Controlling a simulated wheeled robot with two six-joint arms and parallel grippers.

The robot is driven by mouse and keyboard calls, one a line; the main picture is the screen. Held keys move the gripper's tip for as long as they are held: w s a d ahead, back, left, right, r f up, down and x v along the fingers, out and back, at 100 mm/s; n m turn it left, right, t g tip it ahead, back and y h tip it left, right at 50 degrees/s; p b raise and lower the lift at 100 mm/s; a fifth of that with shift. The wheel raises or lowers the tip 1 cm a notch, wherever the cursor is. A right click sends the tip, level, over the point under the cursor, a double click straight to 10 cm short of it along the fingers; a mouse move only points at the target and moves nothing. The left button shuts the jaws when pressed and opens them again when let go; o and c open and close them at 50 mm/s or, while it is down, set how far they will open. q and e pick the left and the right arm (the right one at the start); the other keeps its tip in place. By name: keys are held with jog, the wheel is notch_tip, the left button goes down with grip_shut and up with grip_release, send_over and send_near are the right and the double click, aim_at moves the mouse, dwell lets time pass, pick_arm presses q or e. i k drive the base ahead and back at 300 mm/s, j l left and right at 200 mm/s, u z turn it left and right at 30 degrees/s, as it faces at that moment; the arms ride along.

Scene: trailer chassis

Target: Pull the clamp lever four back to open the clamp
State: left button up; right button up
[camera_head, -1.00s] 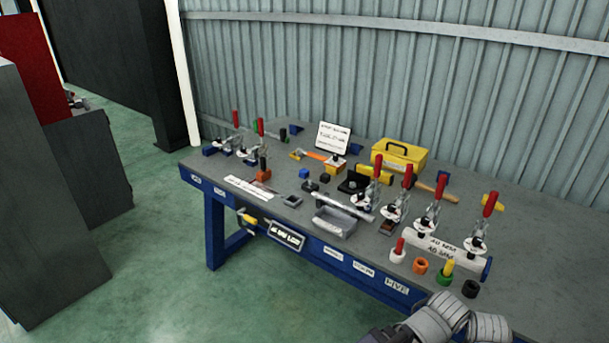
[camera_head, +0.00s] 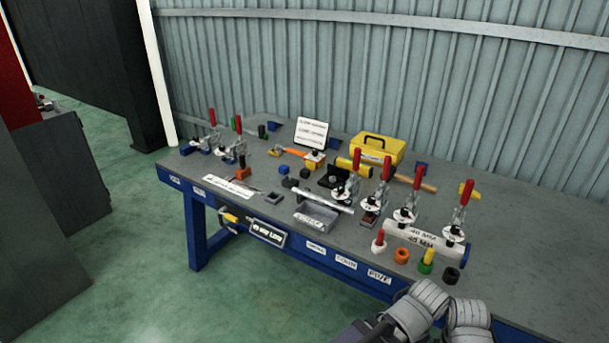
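Several toggle clamps with red lever handles stand on the workbench (camera_head: 520,240). At the right of the group are a far right clamp lever (camera_head: 467,192), a lever beside it (camera_head: 416,178) and two more to the left, one of them a lever (camera_head: 387,168) close to its neighbour (camera_head: 358,162). Two further clamp levers, one at the far left (camera_head: 212,117) and one beside it (camera_head: 238,129), stand at the left end. All levers point roughly upward. I cannot read which is number four. Grey ribbed links of my arm show at bottom right, below the bench front. Neither gripper's fingers are visible.
A yellow toolbox (camera_head: 377,147), a white sign (camera_head: 311,133) and a hammer (camera_head: 415,182) lie behind the clamps. A grey tray (camera_head: 312,216), a pale pipe (camera_head: 425,241) and small coloured parts (camera_head: 401,256) lie along the front. The bench's right end is clear.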

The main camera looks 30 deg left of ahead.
aim_at(386, 170)
jog(key=i+l, duration=0.9)
jog(key=u, duration=1)
